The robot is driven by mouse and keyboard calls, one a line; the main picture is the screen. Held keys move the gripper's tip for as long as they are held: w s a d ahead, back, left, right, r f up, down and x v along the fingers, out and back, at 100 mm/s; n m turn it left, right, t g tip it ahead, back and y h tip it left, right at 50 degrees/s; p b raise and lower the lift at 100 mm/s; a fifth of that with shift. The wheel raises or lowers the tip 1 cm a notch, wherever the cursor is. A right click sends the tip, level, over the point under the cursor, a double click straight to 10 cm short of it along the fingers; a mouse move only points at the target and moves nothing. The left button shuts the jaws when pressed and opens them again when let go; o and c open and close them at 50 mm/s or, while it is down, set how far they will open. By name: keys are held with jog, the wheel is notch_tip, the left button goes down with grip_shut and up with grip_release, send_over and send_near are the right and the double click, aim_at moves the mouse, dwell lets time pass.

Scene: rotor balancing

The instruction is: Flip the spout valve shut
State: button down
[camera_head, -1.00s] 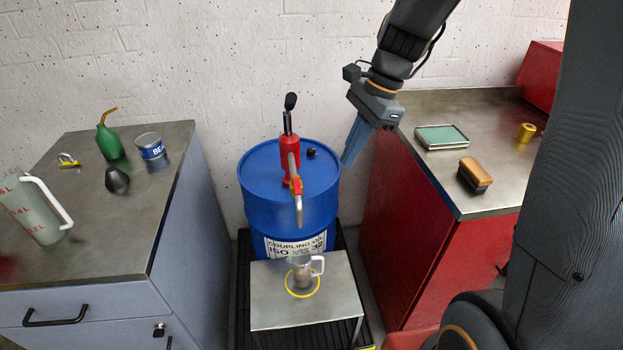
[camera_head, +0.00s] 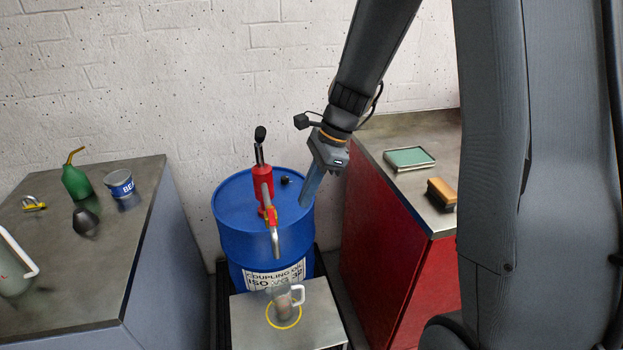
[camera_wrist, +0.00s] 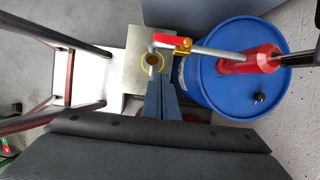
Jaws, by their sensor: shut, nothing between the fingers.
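The red hand pump (camera_head: 262,183) stands on the blue drum (camera_head: 232,215), with a grey spout (camera_head: 275,240) curving down at its front. The spout valve (camera_head: 270,215) has a red lever and a yellow body on the spout. In the wrist view, the valve's red lever (camera_wrist: 172,41) lies along the spout, left of the yellow body. My gripper (camera_head: 306,203) is shut and empty, to the right of the valve and in front of the drum's right rim. In the wrist view its blue fingers (camera_wrist: 160,80) point toward the spout end, just below the lever and apart from it.
A clear jug with a white handle (camera_head: 297,294) stands inside a yellow ring on a metal stand (camera_head: 325,322) under the spout. A red cabinet (camera_head: 385,240) is to the right, a grey bench (camera_head: 95,280) to the left.

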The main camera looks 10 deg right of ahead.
aim_at(271, 218)
jog(key=a+f+p, duration=0.2)
jog(key=a+f, duration=0.1)
jog(key=a, duration=0.2)
jog(key=shift+a+f, duration=0.2)
jog(key=shift+f, duration=0.05)
jog(key=shift+s, duration=0.1)
dwell(0.3)
